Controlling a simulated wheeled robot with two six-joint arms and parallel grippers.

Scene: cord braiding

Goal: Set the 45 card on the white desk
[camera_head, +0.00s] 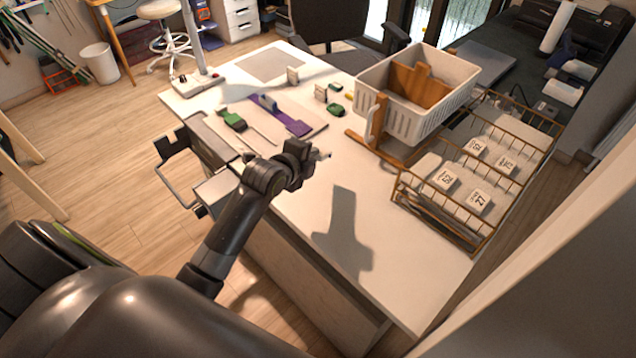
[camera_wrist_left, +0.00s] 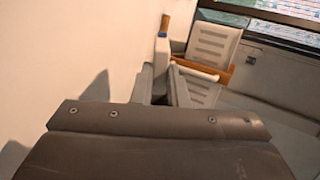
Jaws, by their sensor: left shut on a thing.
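My left gripper (camera_head: 318,156) is above the white desk (camera_head: 300,205), left of the white basket. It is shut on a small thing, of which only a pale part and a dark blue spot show. In the left wrist view, a pale piece with a blue band (camera_wrist_left: 162,35) and brown end stands beyond the gripper. I cannot tell what the held thing is. Several white number cards (camera_head: 479,200) lie in the wire rack (camera_head: 437,224) on the right. Their print is small, and I cannot make out a 45. My right gripper is not in view.
A purple strip (camera_head: 292,122) and green pieces (camera_head: 336,110) lie farther back. The desk's near part is clear under my arm's shadow.

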